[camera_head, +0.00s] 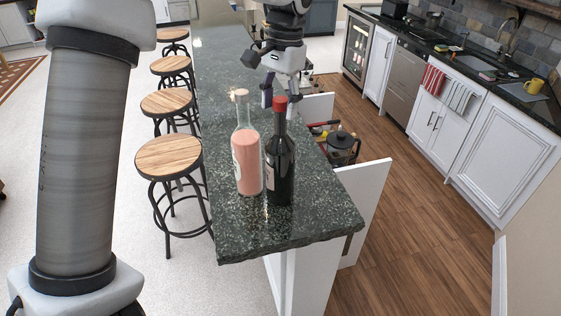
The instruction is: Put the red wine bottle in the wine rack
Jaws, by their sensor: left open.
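The red wine bottle (280,168), dark with a red cap, stands upright near the near end of the dark stone counter (240,240). My left gripper (279,100) points down at the top of the bottle. It is open, with a finger showing on each side of the red cap. The cap hides part of the fingers, and I cannot tell whether they touch it. I see no wine rack that I can make out. My right gripper is not in view.
A clear bottle of pink drink (246,160) stands close to the left of the red wine bottle. Stools (169,158) line the counter's left side. Open drawers, one with a French press (342,146), jut out right. A glass-door cooler (356,48) stands farther back.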

